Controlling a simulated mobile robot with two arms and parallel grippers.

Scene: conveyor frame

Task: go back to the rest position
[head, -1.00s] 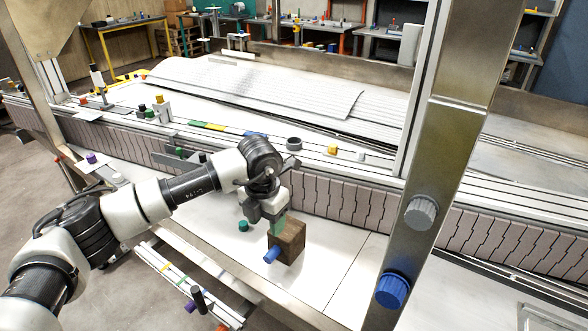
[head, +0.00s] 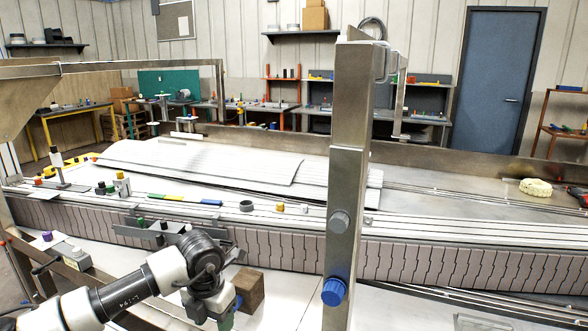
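My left arm comes in from the lower left. Its gripper (head: 226,316) is near the bottom edge, in front of and slightly left of a brown wooden block (head: 252,287). The gripper hides part of the block, and its fingertips are too small and covered to show their gap. I cannot tell whether it touches the block. The block is over the pale surface in front of the conveyor frame (head: 450,268). My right gripper is not in view.
A metal post (head: 346,200) with a grey knob (head: 339,222) and a blue knob (head: 333,292) stands right of the arm. Small coloured parts and a grey ring (head: 246,206) lie along the conveyor's near rail. Workbenches and a blue door (head: 490,80) are behind.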

